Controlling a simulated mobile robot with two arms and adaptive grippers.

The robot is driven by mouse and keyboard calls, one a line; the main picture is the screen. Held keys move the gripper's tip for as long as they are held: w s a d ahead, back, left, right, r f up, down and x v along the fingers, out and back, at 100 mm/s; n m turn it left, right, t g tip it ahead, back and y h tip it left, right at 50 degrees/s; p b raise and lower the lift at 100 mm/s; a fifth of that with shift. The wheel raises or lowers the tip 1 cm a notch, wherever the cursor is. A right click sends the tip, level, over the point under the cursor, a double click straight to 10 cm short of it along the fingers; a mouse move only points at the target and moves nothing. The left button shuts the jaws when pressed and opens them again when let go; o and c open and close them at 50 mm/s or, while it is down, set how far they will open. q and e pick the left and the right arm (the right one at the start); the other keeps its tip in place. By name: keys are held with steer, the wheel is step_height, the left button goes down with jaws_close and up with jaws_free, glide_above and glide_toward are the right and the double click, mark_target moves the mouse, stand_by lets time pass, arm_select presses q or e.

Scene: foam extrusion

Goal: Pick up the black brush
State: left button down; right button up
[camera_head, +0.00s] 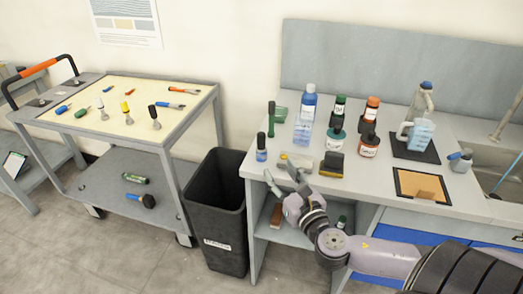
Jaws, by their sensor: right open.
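A small black-topped tool with a pale lower end (154,115), which looks like the black brush, is on the cream top of the cart, near its front right corner. My right gripper (280,176) is open at the front left edge of the bench, just in front of a grey and yellow item (296,162). I cannot tell if it touches that item. It is well to the right of the cart. My left gripper is not in view.
The cart (190,117) holds several other small tools. A black bin (215,205) stands between cart and bench. Several bottles, including a blue one (308,100), stand on the bench (462,205). A dark tray (423,186) lies to the right, near the sink.

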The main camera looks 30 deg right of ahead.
mark_target(263, 144)
steer(key=w, duration=0.3)
steer(key=w+d, duration=0.1)
steer(key=w, duration=0.2)
steer(key=w+p, duration=0.1)
steer(key=w, duration=0.2)
steer(key=shift+d, duration=0.35)
steer(key=w, duration=0.2)
steer(key=w+d, duration=0.1)
steer(key=w, duration=0.1)
steer(key=shift+w+d+p, duration=0.2)
steer(key=shift+w+p, duration=0.1)
steer(key=shift+p, duration=0.1)
steer(key=shift+w, duration=0.3)
steer(key=shift+s, duration=0.1)
steer(key=shift+c, duration=0.2)
jaws_close()
